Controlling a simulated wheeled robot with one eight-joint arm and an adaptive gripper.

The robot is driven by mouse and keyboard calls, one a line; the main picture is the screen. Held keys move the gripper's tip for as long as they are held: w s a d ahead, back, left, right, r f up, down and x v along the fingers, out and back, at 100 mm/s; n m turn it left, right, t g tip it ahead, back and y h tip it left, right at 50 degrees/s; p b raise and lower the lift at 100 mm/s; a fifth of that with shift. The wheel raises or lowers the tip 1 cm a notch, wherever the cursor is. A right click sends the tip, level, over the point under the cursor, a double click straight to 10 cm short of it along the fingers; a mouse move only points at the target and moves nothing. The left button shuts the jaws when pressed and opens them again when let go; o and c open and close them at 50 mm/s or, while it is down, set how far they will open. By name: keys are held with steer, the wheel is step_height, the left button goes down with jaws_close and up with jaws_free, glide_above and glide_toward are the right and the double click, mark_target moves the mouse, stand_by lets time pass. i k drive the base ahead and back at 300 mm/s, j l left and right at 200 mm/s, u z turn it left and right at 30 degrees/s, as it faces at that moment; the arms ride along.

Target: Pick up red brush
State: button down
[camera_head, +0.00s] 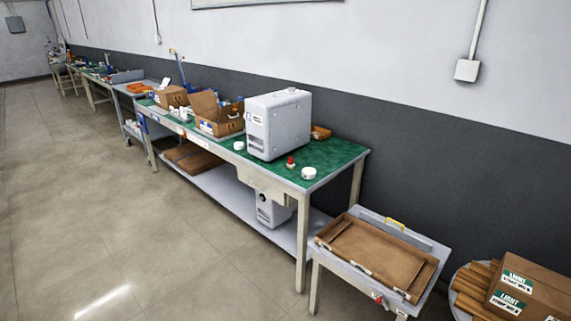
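A small red object (290,162) stands on the green table top (345,152), just right of the large white machine. It is too small for me to tell whether it is the red brush. A small orange-brown box (320,132) sits behind it, near the wall side of the table. My gripper is not in view.
A white round item (309,173) is near the table's right end. Open cardboard boxes (220,122) stand left of the white machine (278,124). A small cart with a brown tray (375,254) stands at right, beside a labelled carton (535,290). The floor (120,220) at left is clear.

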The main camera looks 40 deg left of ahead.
mark_target(290, 165)
steer(key=u, duration=1.5)
